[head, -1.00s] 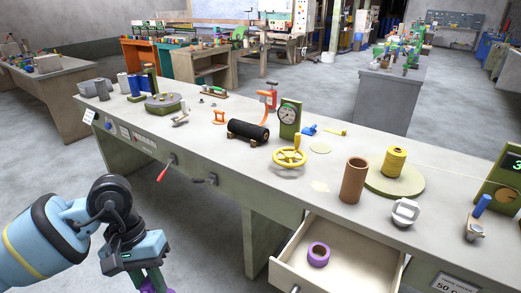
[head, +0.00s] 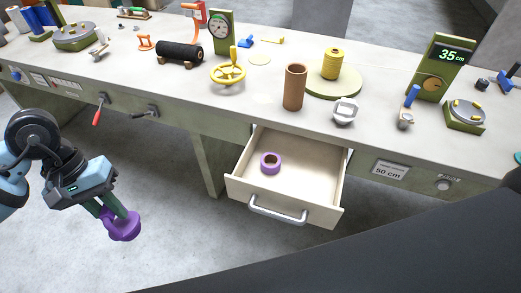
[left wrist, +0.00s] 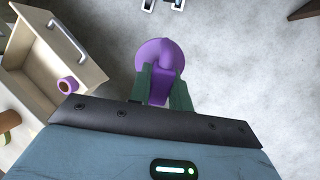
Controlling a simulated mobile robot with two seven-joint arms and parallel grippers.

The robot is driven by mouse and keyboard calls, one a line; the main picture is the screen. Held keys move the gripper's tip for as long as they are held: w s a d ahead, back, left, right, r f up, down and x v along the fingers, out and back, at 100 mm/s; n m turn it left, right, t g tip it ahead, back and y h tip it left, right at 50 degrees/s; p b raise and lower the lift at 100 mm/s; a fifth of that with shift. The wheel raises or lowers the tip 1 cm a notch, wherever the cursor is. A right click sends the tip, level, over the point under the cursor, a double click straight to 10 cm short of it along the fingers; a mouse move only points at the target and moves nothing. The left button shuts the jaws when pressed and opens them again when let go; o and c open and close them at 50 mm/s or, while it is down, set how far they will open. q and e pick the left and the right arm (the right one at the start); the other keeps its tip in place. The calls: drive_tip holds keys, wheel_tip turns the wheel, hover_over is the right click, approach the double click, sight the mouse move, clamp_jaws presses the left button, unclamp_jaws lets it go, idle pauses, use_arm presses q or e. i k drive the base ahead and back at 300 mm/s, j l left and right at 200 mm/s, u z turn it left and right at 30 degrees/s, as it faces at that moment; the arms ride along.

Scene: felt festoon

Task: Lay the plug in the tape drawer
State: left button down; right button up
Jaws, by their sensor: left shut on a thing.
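My left gripper (head: 112,213) is shut on a purple plug (head: 124,228), held in the air over the floor, left of the bench drawer. The plug also shows between the fingers in the left wrist view (left wrist: 160,52), with a rounded, wide end pointing away from the gripper. The tape drawer (head: 310,192) is pulled open from the bench front, with pale walls and a silver handle. A purple tape roll (head: 270,162) lies inside it, toward the left. The drawer also shows at the left of the left wrist view (left wrist: 45,30). My right gripper is not seen.
The bench top (head: 200,100) carries a brown tube (head: 295,88), a yellow spool (head: 332,66) on a round disc, a white clamp-like piece (head: 345,112) and a yellow handwheel (head: 228,72). A red-tipped lever (head: 98,113) sticks out of the bench front. Most of the drawer floor is bare.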

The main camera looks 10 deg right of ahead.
sight(308, 178)
drive_tip(key=i+l, duration=0.1)
drive_tip(key=i, duration=0.35)
drive_tip(key=z, duration=1.65)
